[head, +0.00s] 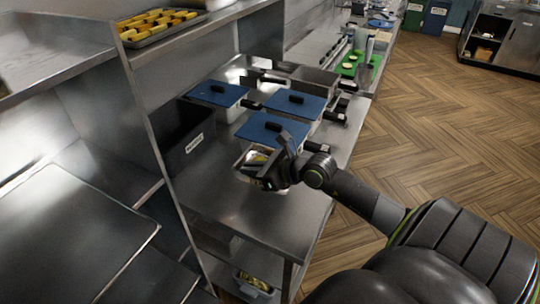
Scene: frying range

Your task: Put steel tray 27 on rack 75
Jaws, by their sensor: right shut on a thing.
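My right gripper (270,172) is over the near part of the steel counter, shut on a small steel tray (241,173). The tray has pale and dark contents, and the gripper hides part of it. It is beside the nearest blue-lidded pan; I cannot tell whether it touches the counter. No number 27 is readable on it. A steel rack (128,75) with shelves stands at the left; no number 75 is readable. My left gripper is not in view.
Several blue-lidded pans (217,93) with black handles stand on the counter (205,190). A dark labelled bin (190,145) stands at its left. A tray of yellow food (155,33) sits on the upper shelf. A container (253,285) is below. Open floor (450,140) lies right.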

